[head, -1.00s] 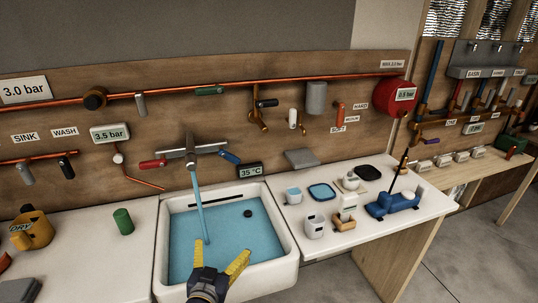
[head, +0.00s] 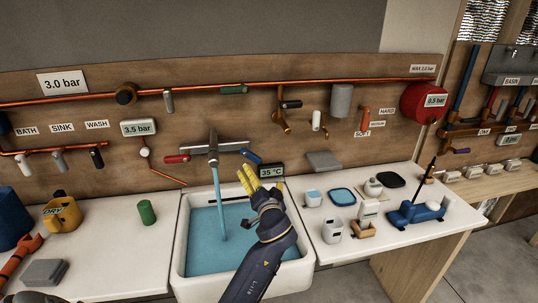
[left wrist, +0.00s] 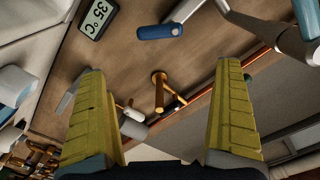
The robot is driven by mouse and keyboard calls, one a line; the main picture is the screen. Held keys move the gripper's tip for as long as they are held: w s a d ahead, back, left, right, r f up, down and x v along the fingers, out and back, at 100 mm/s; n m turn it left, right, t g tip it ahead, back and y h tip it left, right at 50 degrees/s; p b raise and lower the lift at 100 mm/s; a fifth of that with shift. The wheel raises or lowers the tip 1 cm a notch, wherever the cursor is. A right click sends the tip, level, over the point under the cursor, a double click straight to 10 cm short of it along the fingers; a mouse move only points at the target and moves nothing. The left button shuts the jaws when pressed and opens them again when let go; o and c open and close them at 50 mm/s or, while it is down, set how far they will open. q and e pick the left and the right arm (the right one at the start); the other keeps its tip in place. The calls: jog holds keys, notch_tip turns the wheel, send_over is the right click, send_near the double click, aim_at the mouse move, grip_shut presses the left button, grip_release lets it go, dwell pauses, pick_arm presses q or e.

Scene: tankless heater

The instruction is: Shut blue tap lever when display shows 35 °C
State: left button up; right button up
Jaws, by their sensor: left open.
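The mixer tap (head: 213,150) stands over the sink, with a red lever (head: 177,159) on its left and a blue lever (head: 251,156) on its right. Water runs from its spout into the sink (head: 184,262). The display (head: 271,170) reads 35 °C; it also shows at top left in the left wrist view (left wrist: 97,18). My left gripper (head: 257,173) is open and empty over the sink's back right, just below the blue lever and beside the display. In the left wrist view, the blue lever (left wrist: 160,31) lies ahead, between and beyond the open fingers, apart from them.
A green cylinder (head: 147,212) and a yellow jug (head: 63,214) stand on the left counter. Cups and a blue tool (head: 414,213) stand on the right counter. A copper pipe (head: 225,89) with several valves runs along the wooden board above.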

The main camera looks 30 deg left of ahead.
aim_at(254, 156)
pick_arm(q)
jog(key=x, duration=1.7)
jog(key=shift+a, duration=0.1)
jog(key=c, duration=1.4)
